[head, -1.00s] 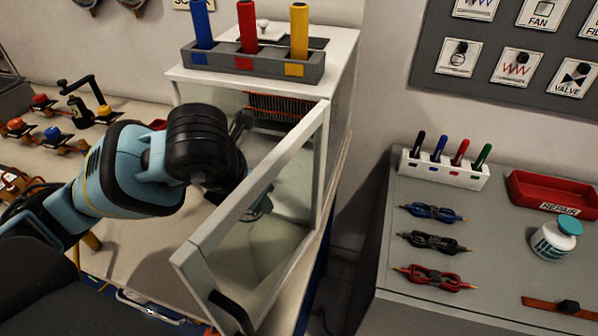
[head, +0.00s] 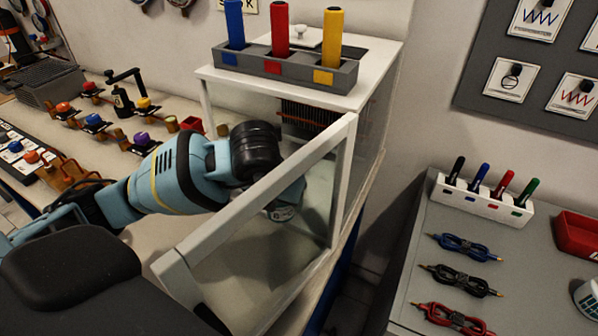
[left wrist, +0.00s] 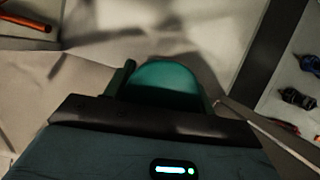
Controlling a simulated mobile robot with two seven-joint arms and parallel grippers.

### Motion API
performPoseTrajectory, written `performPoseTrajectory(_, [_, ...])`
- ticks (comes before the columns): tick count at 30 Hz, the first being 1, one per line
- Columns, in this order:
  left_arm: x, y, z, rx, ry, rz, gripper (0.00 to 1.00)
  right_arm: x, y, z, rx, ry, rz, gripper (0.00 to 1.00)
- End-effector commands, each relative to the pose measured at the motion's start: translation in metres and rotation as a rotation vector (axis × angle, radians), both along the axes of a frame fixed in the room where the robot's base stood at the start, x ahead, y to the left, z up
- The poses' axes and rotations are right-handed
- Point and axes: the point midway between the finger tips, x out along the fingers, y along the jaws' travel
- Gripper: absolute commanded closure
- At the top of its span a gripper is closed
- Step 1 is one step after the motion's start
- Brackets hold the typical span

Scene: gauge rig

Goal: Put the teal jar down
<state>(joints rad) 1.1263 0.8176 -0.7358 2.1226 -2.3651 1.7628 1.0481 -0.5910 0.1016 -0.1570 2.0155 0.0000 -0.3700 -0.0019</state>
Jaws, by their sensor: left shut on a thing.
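My left gripper (head: 284,210) is seen through the clear pane of the white-framed door, beside the cabinet opening; its fingertips are hard to make out there. In the left wrist view a rounded teal thing (left wrist: 168,82), which looks like the teal jar, sits between the fingers of my left gripper (left wrist: 170,90). The gripper is shut on it. Only its rounded top shows; its lower part is hidden by the gripper body. I cannot tell whether it touches a surface. My right gripper is not in view.
The open door (head: 255,190) of the white cabinet (head: 375,125) swings toward me beside my arm. A grey holder (head: 285,67) with blue, red and yellow cylinders stands on top. Right, a grey bench (head: 400,290) bears pens, leads and a white jar (head: 588,300).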

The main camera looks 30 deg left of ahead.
Motion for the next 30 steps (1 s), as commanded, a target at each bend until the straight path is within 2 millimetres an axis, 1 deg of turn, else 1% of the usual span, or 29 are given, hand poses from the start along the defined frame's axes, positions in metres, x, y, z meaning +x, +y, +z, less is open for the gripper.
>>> performPoseTrajectory(1, [0.011,0.001,0.002,-0.002,-0.003,0.002,0.75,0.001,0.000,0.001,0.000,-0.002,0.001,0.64])
performPoseTrajectory(3, [0.025,0.004,0.002,-0.002,-0.002,0.002,0.75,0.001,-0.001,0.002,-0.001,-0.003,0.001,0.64])
performPoseTrajectory(6, [0.043,0.007,0.002,-0.001,-0.002,0.001,0.75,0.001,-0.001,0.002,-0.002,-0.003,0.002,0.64])
performPoseTrajectory(9, [0.056,0.009,0.001,-0.001,-0.003,0.001,0.75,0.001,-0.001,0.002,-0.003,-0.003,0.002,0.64])
performPoseTrajectory(13, [0.065,0.011,0.001,-0.001,-0.001,0.000,0.75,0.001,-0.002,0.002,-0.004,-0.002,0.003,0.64])
performPoseTrajectory(20, [0.069,0.011,0.001,0.000,-0.002,-0.001,0.75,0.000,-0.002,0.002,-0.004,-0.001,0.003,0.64])
performPoseTrajectory(29, [0.104,0.017,0.001,-0.001,-0.001,0.001,0.75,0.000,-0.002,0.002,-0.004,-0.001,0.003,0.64])
performPoseTrajectory(30, [0.103,0.017,-0.005,0.000,0.002,-0.002,0.75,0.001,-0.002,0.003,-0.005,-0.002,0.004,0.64])
